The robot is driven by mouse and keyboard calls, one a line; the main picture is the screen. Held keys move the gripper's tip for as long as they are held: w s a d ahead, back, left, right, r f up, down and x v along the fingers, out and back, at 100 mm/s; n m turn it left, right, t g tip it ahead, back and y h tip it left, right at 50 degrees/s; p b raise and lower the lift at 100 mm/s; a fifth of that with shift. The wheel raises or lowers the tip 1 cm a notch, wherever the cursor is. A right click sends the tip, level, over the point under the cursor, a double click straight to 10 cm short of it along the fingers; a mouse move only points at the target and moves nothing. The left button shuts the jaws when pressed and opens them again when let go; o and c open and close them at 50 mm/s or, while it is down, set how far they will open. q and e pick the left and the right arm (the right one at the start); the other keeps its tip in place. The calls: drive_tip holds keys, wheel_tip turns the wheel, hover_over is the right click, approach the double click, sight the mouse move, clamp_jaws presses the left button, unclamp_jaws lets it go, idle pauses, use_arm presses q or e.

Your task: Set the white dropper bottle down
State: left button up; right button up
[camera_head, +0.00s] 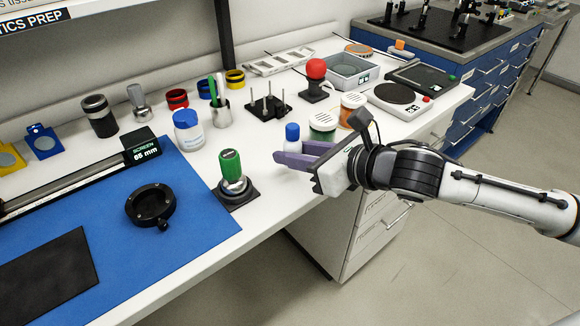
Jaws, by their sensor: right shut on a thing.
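The white dropper bottle (292,145) has a blue cap and stands upright between the purple fingers of my right gripper (300,156), near the front edge of the white bench (284,203). The right gripper is shut on it, and the fingers hide its lower part. I cannot tell whether its base touches the bench. My left gripper is not in view.
A green-handled tool on a dark base (231,168) stands to the left. A green jar (322,126) and an orange jar (351,108) with white lids stand close behind the gripper. A blue-lidded white jar (188,132) is farther left. A blue mat (190,215) covers the front left.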

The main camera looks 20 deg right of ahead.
drive_tip(key=shift+f, duration=1.65)
drive_tip(key=shift+f+b, duration=0.1)
drive_tip(key=shift+b, duration=0.2)
drive_tip(key=o, duration=1)
drive_tip(key=shift+o, duration=0.2)
drive_tip(key=v, duration=1.2)
